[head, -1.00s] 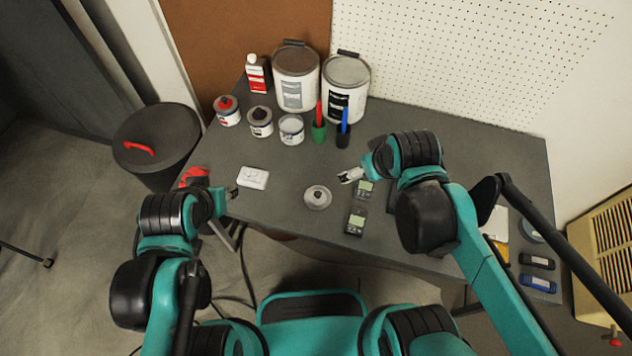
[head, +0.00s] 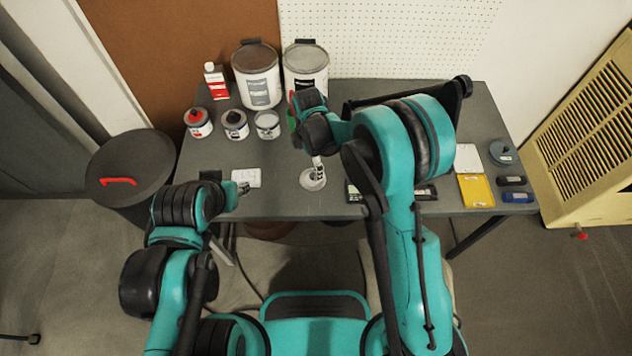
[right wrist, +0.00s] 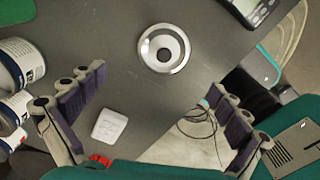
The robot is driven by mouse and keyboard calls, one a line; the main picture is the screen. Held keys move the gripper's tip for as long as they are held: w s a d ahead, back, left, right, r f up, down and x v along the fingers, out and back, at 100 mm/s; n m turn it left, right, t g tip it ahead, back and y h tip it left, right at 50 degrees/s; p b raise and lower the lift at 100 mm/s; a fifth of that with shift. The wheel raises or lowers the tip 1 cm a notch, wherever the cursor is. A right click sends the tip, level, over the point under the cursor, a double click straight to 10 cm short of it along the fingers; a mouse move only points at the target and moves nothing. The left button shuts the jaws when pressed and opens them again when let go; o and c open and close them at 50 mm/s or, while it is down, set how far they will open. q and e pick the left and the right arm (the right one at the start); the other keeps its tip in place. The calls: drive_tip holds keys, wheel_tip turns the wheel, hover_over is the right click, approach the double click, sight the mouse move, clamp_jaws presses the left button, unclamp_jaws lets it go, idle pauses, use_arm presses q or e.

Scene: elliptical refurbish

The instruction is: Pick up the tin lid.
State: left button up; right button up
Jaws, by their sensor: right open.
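The tin lid (head: 311,182) is a round silver-grey disc with a raised centre, lying on the table near its front edge.
The white box (head: 246,178) lies left of the lid. Small tins (head: 235,125) and two large paint cans (head: 257,78) stand behind. Dark meters (head: 354,193) lie to the right, partly hidden by my arm. A yellow item (head: 475,190) lies further right.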

sight(313, 175)
wheel_tip(313, 175, down, 3)
drive_tip(key=shift+d+f+b, duration=0.1)
drive_tip(key=shift+d+b, duration=0.05)
drive_tip(key=shift+b, duration=0.4)
drive_tip(key=f, duration=0.1)
drive_tip(key=f+b, duration=0.1)
drive_tip(key=f, duration=0.1)
drive_tip(key=f+b, duration=0.1)
drive_tip(key=shift+d+f, duration=0.3)
drive_tip(key=shift+r, duration=0.1)
drive_tip(key=shift+s, duration=0.1)
drive_tip(key=c, duration=1.5)
drive_tip(key=shift+c, duration=0.7)
